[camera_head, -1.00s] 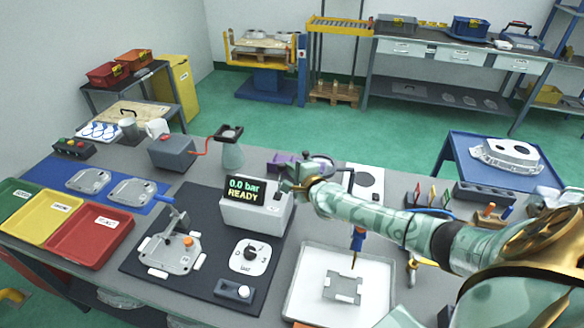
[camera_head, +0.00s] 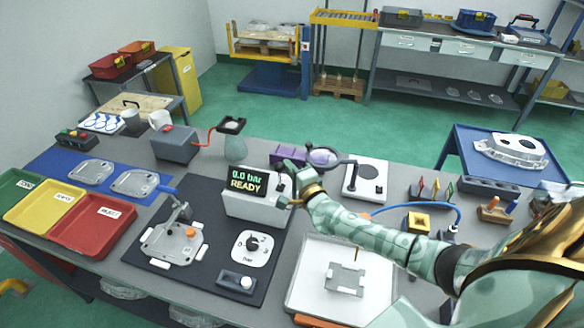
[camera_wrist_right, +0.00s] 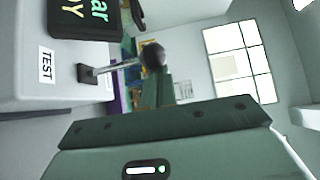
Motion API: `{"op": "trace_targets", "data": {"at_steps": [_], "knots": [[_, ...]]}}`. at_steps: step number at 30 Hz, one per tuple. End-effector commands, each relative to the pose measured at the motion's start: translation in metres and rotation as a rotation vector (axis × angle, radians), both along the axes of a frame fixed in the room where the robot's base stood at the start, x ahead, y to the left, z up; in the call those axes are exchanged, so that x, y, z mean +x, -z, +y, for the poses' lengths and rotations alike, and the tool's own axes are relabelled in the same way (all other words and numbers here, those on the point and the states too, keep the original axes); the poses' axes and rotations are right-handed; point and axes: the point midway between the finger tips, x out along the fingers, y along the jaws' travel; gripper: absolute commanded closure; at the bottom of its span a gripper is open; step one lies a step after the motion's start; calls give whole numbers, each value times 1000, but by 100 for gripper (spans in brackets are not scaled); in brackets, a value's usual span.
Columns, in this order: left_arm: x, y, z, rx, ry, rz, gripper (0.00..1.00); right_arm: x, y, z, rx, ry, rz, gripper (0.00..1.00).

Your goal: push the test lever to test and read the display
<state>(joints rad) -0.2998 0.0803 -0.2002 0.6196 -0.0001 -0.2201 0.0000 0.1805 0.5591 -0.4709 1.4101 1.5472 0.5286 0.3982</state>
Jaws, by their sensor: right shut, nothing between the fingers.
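The grey tester box (camera_head: 245,205) stands on the dark mat, and its display (camera_head: 246,179) reads "0.0 bar READY" in green and yellow. In the right wrist view part of the display (camera_wrist_right: 88,18) shows sideways at the upper left. A white TEST label (camera_wrist_right: 46,65) is beside the test lever (camera_wrist_right: 112,68), a metal stem with a dark round knob (camera_wrist_right: 153,56). My right gripper (camera_head: 286,190) is shut and empty at the box's right side, close to the lever. I cannot tell whether it touches the lever. My left gripper is out of view.
A casting in a clamp fixture (camera_head: 170,248) and a white dial plate (camera_head: 252,246) lie left of and in front of the box. Red (camera_head: 92,228) and yellow (camera_head: 45,208) trays are at the left. A white tray (camera_head: 310,285) is below my right arm.

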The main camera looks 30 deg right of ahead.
Motion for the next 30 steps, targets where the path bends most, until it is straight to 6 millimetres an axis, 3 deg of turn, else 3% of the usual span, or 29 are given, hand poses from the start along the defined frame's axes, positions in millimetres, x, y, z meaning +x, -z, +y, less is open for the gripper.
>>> {"op": "trace_targets", "data": {"at_steps": [1,7,30], "knots": [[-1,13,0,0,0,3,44,-3,9,4,-28,-1,-23,100],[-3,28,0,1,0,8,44,-13,8,15,-146,-1,-123,100],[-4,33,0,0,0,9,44,-24,9,28,-193,-1,-162,100]]}}
